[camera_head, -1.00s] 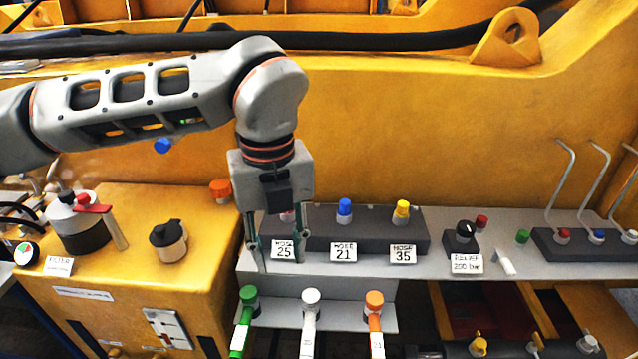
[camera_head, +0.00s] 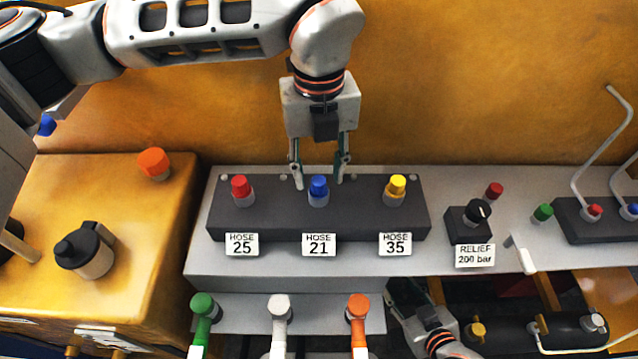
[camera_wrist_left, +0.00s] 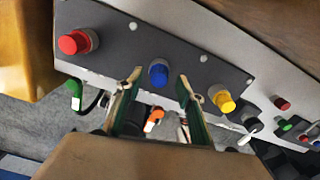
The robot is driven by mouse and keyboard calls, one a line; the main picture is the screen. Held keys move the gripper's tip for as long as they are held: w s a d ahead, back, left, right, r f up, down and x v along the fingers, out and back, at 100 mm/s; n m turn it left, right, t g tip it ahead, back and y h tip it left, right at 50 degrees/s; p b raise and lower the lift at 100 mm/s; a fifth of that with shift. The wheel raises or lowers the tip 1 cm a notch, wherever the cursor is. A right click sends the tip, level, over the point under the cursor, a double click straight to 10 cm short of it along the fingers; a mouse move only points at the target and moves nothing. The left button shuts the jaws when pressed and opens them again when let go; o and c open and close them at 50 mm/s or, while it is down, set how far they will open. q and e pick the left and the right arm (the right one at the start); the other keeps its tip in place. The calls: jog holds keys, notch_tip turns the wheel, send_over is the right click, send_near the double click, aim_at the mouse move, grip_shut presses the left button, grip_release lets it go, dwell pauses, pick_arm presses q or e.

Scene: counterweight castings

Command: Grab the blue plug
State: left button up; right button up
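The blue plug (camera_head: 318,189) sits upright on the dark block between a red plug and a yellow plug, above the label HOSE 21. My left gripper (camera_head: 319,180) is open above and just behind it, with one finger on each side in the picture. In the left wrist view the blue plug (camera_wrist_left: 158,74) shows between the two spread fingertips (camera_wrist_left: 158,80), apart from both. My right gripper (camera_head: 425,320) shows only in part at the lower right of the head view, and its fingers cannot be made out clearly.
The red plug (camera_head: 240,188) and yellow plug (camera_head: 396,188) flank the blue one on the dark block (camera_head: 280,222). Green (camera_head: 203,305), white (camera_head: 279,307) and orange (camera_head: 358,307) hose ends stand in front below. A relief knob (camera_head: 478,211) is to the right. The yellow wall rises behind.

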pick_arm(q)
jog(key=shift+s+f, duration=0.15)
jog(key=shift+f, duration=0.8)
jog(key=c, duration=0.8)
jog(key=shift+c, duration=0.2)
